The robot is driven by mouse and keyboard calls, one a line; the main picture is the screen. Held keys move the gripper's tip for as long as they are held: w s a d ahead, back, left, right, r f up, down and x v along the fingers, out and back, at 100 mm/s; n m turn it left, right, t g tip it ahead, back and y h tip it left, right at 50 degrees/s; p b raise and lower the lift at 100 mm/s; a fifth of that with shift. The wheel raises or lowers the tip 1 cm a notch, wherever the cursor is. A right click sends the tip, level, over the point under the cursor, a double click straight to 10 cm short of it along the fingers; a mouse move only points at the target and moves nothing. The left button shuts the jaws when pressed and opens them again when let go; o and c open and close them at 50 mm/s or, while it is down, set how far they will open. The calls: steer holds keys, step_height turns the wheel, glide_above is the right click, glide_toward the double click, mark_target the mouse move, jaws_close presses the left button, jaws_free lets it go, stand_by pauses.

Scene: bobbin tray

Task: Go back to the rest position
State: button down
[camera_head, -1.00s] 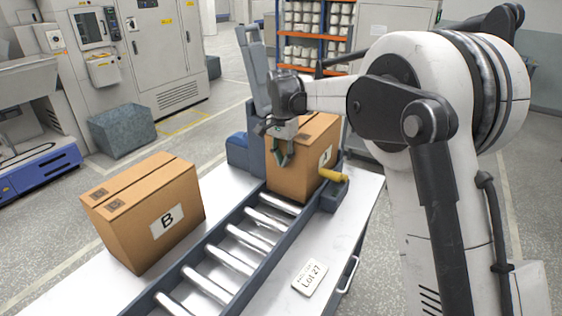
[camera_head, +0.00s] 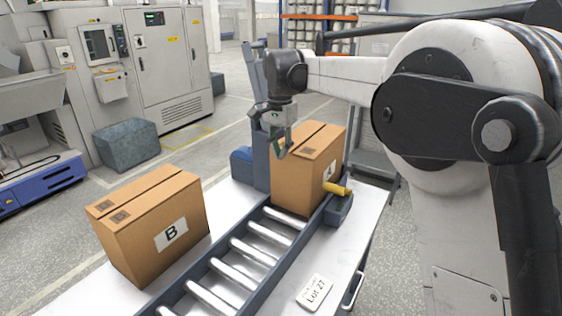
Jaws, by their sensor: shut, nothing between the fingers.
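My gripper (camera_head: 281,146) points down at the upper left of the carton marked A, in front of it in the picture. It is shut and empty. I cannot tell whether it touches that carton. Carton A (camera_head: 300,178) stands upright at the far end of the roller conveyor (camera_head: 240,262), its label partly hidden by a yellow handle (camera_head: 337,189). Carton B (camera_head: 150,225) stands on the white table left of the conveyor.
The white table (camera_head: 285,292) carries a "Lot 27" card (camera_head: 315,291) right of the rollers. A blue-grey upright post (camera_head: 262,110) stands just behind my gripper. A grey bin (camera_head: 126,145) and machine cabinets (camera_head: 170,60) are at the back left. An orange-blue rack (camera_head: 318,17) stands behind.

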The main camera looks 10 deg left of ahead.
steer(key=s+d+r+n+t, duration=0.1)
steer(key=s+d+r+t, duration=0.15)
steer(key=s+d, duration=0.55)
steer(key=s+d+r+n+t, duration=0.1)
steer(key=s+d+r, duration=0.3)
steer(key=s+d, duration=0.45)
steer(key=s+d+f+n+t, duration=0.1)
steer(key=s+d+f, duration=0.4)
steer(key=s, duration=0.4)
steer(key=s+d+f+n+t, duration=0.2)
steer(key=s+d+f, duration=0.4)
steer(key=s+d, duration=0.2)
steer(key=shift+s+d, duration=0.15)
steer(key=shift+s, duration=1)
steer(key=shift+t, duration=0.35)
